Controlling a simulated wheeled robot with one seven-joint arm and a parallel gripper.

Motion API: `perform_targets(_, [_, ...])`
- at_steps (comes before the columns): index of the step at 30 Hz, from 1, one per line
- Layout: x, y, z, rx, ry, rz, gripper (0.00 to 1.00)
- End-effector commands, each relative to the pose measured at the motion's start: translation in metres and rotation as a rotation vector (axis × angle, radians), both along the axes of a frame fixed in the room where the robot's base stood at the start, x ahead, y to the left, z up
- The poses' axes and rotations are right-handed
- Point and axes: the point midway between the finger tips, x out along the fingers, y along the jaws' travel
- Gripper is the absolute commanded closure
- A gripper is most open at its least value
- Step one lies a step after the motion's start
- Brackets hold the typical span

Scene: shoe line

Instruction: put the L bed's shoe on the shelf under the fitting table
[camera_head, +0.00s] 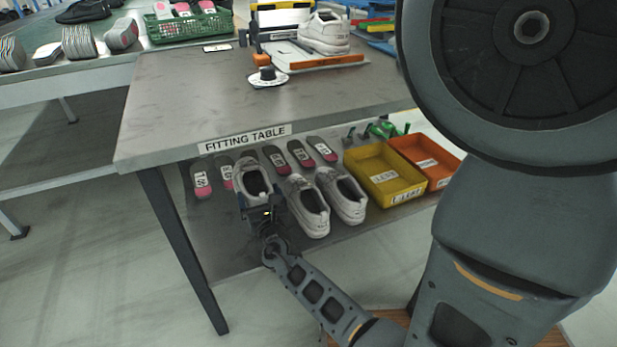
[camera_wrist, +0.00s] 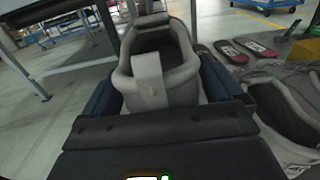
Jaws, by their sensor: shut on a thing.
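My gripper (camera_head: 260,210) is shut on a light grey shoe (camera_head: 252,186), low at the front of the fitting table (camera_head: 240,95). In the wrist view the shoe (camera_wrist: 160,85) sits between the blue fingers, its heel and pull tab towards me and its toe pointing away. The shoe is in the space over the shelf (camera_head: 215,250) under the table. I cannot tell whether its sole touches the shelf. Two more light shoes stand on the shelf to its right, the nearer one (camera_head: 307,205) close beside it and the other (camera_head: 343,194) further right.
Several pink-and-grey insoles (camera_head: 300,153) lie behind the shoes. A yellow bin (camera_head: 384,176) and an orange bin (camera_head: 424,160) stand on the shelf's right. A white shoe (camera_head: 324,33) sits on the tabletop fixture. The table edge overhangs the shelf, and a dark leg (camera_head: 182,250) stands left.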

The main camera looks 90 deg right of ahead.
Motion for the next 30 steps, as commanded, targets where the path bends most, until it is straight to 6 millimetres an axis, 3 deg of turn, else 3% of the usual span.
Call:
perform_targets(8, [0.006, 0.001, -0.006, -0.001, -0.001, 0.002, 0.51])
perform_targets(22, [0.092, 0.024, -0.062, -0.003, 0.0, 0.002, 0.51])
perform_targets(30, [0.113, 0.031, -0.074, -0.002, 0.0, 0.001, 0.51])
